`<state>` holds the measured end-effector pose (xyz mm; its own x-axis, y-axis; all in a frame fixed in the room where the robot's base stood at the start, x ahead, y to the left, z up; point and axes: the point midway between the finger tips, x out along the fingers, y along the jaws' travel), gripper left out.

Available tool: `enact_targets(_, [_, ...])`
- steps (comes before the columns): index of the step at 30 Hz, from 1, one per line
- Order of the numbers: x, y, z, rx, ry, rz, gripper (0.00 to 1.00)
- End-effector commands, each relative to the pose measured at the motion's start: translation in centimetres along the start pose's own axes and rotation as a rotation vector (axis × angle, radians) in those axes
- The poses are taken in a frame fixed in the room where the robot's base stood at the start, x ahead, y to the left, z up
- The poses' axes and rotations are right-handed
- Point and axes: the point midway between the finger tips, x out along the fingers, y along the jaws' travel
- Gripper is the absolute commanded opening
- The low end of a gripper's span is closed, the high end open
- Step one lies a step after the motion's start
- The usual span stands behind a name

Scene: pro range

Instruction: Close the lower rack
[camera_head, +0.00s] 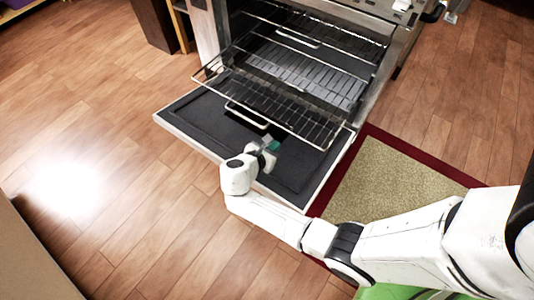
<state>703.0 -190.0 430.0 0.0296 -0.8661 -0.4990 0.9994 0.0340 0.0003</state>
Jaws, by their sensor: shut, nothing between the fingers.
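The oven (402,20) stands at the top with its door (185,122) folded down flat. The lower rack (283,103) is pulled out and reaches over the open door. An upper rack (325,42) sits higher, inside the oven mouth. My gripper (270,145) is shut and empty, over the door just in front of the lower rack's front edge. It is close to the handle; I cannot tell whether it touches the rack.
A tan rug with a red border (400,178) lies right of the door. A dark cabinet (156,22) stands left of the oven. A beige surface (28,262) fills the lower left corner. The wooden floor left of the door is clear.

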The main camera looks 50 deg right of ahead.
Motion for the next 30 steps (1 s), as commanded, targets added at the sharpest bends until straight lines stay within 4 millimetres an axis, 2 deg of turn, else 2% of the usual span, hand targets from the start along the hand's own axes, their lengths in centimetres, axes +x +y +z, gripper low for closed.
enact_targets(1, [1.3,-0.1,-0.3,0.001,0.000,-0.004,0.00])
enact_targets(5, [3.7,-0.1,-0.3,0.002,0.000,-0.003,0.00])
enact_targets(12, [6.0,0.0,1.6,0.003,0.000,0.000,0.00])
enact_targets(30, [6.8,0.0,2.2,0.001,0.000,0.000,0.00])
